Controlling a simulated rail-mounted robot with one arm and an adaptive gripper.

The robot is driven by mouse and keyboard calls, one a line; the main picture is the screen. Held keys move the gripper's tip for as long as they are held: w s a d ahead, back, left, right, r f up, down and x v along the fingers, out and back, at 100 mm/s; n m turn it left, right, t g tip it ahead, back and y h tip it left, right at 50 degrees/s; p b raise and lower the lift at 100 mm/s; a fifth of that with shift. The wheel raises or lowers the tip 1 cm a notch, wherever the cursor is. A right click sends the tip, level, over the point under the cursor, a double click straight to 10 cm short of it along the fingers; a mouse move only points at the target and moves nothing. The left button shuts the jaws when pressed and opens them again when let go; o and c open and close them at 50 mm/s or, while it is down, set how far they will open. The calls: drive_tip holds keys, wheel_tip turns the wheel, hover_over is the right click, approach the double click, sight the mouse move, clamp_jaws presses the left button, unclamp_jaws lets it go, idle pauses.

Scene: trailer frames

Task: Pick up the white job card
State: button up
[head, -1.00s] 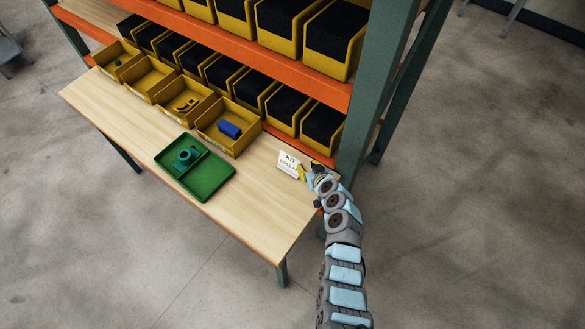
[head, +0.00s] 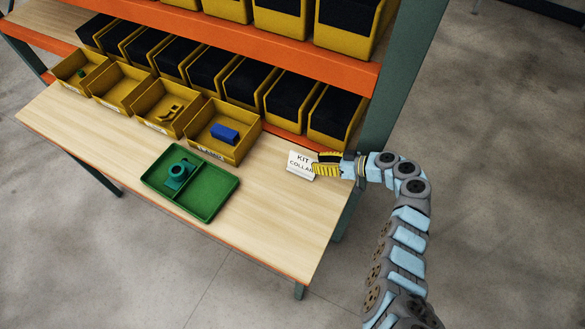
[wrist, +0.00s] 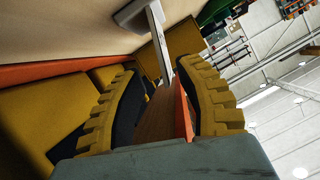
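The white job card (head: 299,164) stands upright on the right part of the wooden table, with "KIT" and "COLLAR" lettering on its face. In the wrist view the card (wrist: 160,42) shows nearly edge-on, on a small grey-white base (wrist: 132,15). My gripper (head: 318,165) is at the card's right edge in the head view and covers the end of its lettering. In the wrist view the yellow ribbed fingers of my gripper (wrist: 161,66) are apart, with the card's edge between their tips. I cannot tell if either finger touches the card.
A green divided tray (head: 213,192) holds a teal part (head: 178,172) left of the card. Yellow bins line the table's back, one with a blue block (head: 225,134). Orange shelf beams and a green post (head: 400,90) stand behind. The table's front right (head: 285,235) is clear.

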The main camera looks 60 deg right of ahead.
sight(303, 161)
drive_tip(key=shift+p+x, duration=0.75)
drive_tip(key=shift+x, duration=2.25)
drive_tip(key=shift+w+a+f, duration=0.15)
drive_tip(key=shift+w+a, duration=0.15)
drive_tip(key=shift+w, duration=0.4)
clamp_jaws()
